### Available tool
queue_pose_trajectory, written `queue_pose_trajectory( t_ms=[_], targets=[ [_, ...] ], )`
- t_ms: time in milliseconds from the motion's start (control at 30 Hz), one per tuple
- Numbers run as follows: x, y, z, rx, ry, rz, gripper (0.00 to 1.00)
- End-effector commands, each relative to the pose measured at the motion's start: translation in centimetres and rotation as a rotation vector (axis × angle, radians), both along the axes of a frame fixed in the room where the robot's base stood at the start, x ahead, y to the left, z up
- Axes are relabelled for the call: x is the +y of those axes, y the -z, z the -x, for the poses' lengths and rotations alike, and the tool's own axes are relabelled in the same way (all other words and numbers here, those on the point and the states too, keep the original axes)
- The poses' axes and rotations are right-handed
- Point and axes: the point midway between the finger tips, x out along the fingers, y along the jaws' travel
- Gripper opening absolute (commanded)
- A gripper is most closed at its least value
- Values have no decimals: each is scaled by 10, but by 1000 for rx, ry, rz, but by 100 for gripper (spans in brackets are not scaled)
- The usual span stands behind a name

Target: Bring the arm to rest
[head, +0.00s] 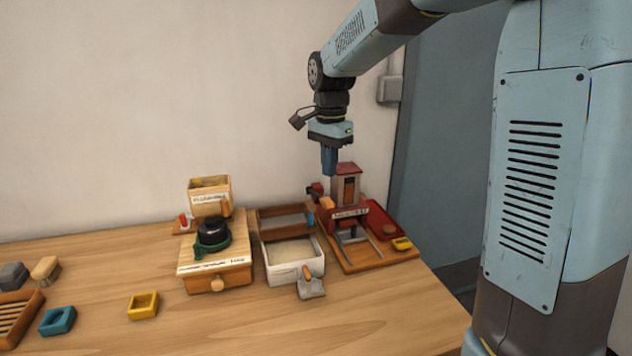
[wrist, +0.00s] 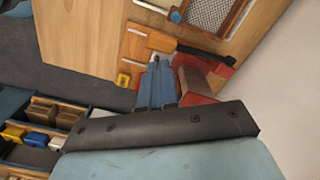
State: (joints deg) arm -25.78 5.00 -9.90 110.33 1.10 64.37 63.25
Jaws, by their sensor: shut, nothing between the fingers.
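My gripper (head: 329,173) hangs pointing down in the head view. It is above the back of the table, just left of and over the red-roofed small tower (head: 346,187). Its two blue fingers are together with nothing between them, and they also show side by side in the wrist view (wrist: 158,68). My arm reaches in from the upper right of the head view, bent down at the wrist. The fingertips look apart from the tower, though the exact gap is hard to tell.
The tower stands on a wooden board with a red tray (head: 386,218). Left are a white-walled bin (head: 292,273), a wooden drawer box (head: 218,279) and a card box (head: 209,190). The table's front middle is clear.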

Motion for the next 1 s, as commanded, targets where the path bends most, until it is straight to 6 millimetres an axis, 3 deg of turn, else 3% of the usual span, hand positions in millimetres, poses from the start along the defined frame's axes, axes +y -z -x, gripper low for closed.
queue_pose_trajectory(
  t_ms=[167, 500, 700, 1000],
  targets=[
    [-25, -19, 24, -47, -75, -24, 0],
    [-80, -49, 95, -190, -311, -33, 0],
    [-104, -57, 140, -277, -450, -3, 0],
    [-131, -53, 206, -390, -654, 94, 0]
  ],
)
